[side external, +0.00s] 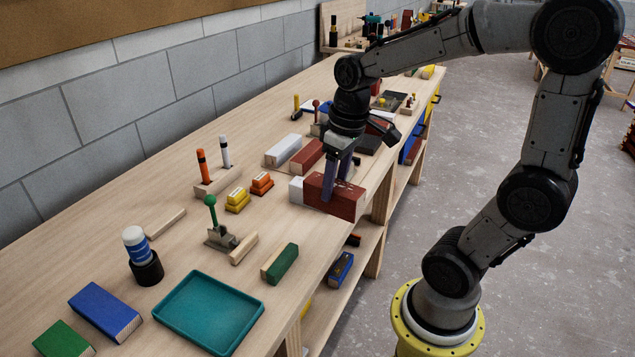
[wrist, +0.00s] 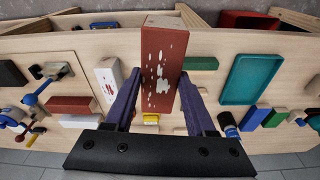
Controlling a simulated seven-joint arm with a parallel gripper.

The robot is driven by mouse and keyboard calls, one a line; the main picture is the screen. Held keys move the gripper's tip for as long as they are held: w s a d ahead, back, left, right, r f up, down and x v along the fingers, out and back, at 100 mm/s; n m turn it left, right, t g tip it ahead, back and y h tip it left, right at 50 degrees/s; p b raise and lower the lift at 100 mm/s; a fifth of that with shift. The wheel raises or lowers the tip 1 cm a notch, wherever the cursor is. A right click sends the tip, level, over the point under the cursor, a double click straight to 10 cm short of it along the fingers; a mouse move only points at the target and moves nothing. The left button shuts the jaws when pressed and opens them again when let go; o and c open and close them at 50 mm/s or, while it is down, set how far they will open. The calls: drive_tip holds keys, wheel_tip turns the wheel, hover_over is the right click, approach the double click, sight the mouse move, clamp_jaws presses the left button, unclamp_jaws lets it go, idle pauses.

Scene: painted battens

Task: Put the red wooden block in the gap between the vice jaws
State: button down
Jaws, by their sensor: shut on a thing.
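A red wooden block (side external: 345,202) with white paint flecks is between the two fingers of my gripper (side external: 335,182), close over the front part of the bench. The wrist view shows the same block (wrist: 163,62) lengthwise between the fingers, which are shut on it. I cannot tell whether its underside touches the bench. A second red block (side external: 306,156) lies farther along, also seen in the wrist view (wrist: 70,106). I cannot clearly make out the vice jaws or their gap; the far part of the bench is small and partly behind my arm.
A white block with red flecks (wrist: 108,82) lies close beside the held block. Another white block (side external: 283,150) lies behind it. A green-handled clamp (side external: 212,222), green block (side external: 280,263) and teal tray (side external: 158,313) are nearer. Bare wood lies between the tray and the green block.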

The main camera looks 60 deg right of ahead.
sight(336, 200)
drive_tip(key=shift+s+a+r, duration=0.15)
drive_tip(key=shift+s+r, duration=0.05)
drive_tip(key=shift+s, duration=0.25)
drive_tip(key=shift+s+m, duration=0.1)
drive_tip(key=shift+m, duration=0.6)
drive_tip(key=m, duration=0.3)
drive_tip(key=m+h, duration=0.1)
drive_tip(key=m, duration=0.1)
drive_tip(key=shift+s, duration=0.3)
drive_tip(key=m, duration=0.3)
drive_tip(key=shift+g, duration=0.4)
drive_tip(key=m, duration=0.2)
drive_tip(key=a+m, duration=0.1)
drive_tip(key=m, duration=0.1)
drive_tip(key=shift+a+r+g+h, duration=0.15)
drive_tip(key=shift+g+h, duration=0.15)
drive_tip(key=a+m, duration=0.1)
drive_tip(key=m, duration=0.2)
drive_tip(key=shift+w+a, duration=0.15)
drive_tip(key=a, duration=0.5)
drive_tip(key=shift+w+a+f, duration=0.25)
drive_tip(key=shift+w+f, duration=1.95)
drive_tip(key=shift+w, duration=0.25)
drive_tip(key=shift+w+a+f, duration=0.3)
drive_tip(key=shift+w+f, duration=1.85)
drive_tip(key=shift+w, duration=0.35)
drive_tip(key=shift+w+a+f, duration=0.25)
drive_tip(key=shift+w+f, duration=1.95)
drive_tip(key=shift+w, duration=0.25)
